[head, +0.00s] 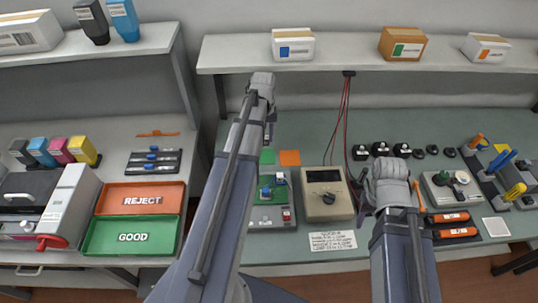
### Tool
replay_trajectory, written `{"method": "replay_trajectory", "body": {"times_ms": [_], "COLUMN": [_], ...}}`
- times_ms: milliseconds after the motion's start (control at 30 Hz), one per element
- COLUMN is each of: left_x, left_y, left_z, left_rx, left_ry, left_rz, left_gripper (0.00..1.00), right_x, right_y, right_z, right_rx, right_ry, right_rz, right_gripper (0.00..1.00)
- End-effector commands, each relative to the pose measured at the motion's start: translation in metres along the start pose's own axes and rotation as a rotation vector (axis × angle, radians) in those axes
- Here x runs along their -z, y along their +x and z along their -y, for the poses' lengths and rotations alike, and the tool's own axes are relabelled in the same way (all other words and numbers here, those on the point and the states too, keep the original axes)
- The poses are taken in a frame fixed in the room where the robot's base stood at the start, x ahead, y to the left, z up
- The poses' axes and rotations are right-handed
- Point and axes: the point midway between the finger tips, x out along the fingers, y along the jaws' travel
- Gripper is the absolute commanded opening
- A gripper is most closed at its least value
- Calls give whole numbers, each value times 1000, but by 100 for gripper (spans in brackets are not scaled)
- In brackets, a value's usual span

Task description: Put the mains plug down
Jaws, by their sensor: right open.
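My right gripper (386,172) is over the right part of the green bench, just in front of a row of small black items. Its jaws are open, and its wrist hides what lies directly below. My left gripper (262,84) is further back, at the front edge of the raised shelf. Its wrist hides its fingers, so I cannot tell its state or whether it holds anything. I cannot make out a mains plug for certain. The small black items (381,149) behind my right gripper are too small to identify.
A beige meter (326,193) with red and black leads stands between my arms. The shelf (350,62) overhangs the back and carries several boxes. A red REJECT tray (140,198) and green GOOD tray (132,236) lie left. A grey unit (448,188) stands right of my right gripper.

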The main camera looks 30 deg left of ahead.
Motion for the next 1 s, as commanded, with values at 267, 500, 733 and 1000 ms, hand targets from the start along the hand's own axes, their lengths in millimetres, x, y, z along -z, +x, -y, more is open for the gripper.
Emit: {"method": "replay_trajectory", "body": {"times_ms": [267, 500, 733, 1000], "left_x": [0, 0, 0, 0], "left_y": [32, 64, 65, 96], "left_z": [0, -1, -1, -1], "left_rx": [0, 0, 0, 0], "left_ry": [1, 1, 1, 1], "left_rz": [0, 0, 0, 0], "left_gripper": [0, 0, 0, 0], "right_x": [2, 4, 4, 6], "right_y": [32, 63, 64, 95], "right_z": [3, 6, 6, 9], "right_rx": [0, 0, 0, 0], "right_ry": [1, 1, 1, 1], "right_rz": [0, 0, 0, 0], "right_gripper": [50, 50, 50, 50]}}
